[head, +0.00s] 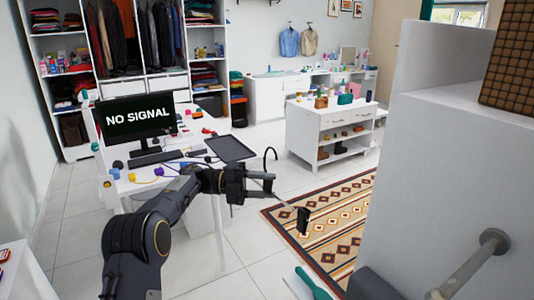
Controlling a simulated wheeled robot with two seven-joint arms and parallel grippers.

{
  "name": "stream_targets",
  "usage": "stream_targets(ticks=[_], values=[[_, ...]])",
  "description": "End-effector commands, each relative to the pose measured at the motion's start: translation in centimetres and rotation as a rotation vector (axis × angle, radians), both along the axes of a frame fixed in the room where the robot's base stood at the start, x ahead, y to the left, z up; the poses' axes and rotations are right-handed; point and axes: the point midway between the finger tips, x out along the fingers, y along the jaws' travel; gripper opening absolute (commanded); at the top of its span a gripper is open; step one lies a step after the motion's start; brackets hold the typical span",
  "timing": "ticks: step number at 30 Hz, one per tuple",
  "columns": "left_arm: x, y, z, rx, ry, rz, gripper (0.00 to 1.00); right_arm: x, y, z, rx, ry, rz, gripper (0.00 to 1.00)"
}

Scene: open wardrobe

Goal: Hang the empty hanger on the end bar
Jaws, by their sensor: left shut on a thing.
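My left gripper (262,184) is in the middle of the head view, shut on the empty hanger. The hanger has a dark curved hook (271,155) that rises above the fingers. Its thin bar slants down to the right and ends in a black clip-like piece (303,220). No garment shows on it. The part between the fingers is hidden. A grey metal bar (465,272) with a round end mount (494,241) is on the white panel at the lower right. The hanger is to the left of this bar and apart from it. My right gripper is not in view.
A tall white panel (440,150) fills the right side, with a brown woven box (512,60) on top. A desk with a monitor (138,118) and a black tray (231,148) is behind my left arm. A patterned rug (335,225) lies on the open floor.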

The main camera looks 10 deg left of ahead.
Motion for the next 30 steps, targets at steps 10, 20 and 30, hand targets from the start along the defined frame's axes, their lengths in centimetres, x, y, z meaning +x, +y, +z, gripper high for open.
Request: stream_targets(ticks=[10, 20, 30], values=[[-0.1, -0.6, 6.1, -0.063, -0.151, -0.063, 0.13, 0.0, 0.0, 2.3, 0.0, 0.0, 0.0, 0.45], [-0.1, -0.5, 5.9, -0.065, -0.152, -0.059, 0.13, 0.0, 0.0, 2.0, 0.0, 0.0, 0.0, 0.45], [-1.4, -1.5, 5.5, -0.069, -0.159, -0.056, 0.13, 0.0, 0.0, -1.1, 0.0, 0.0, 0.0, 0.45]])
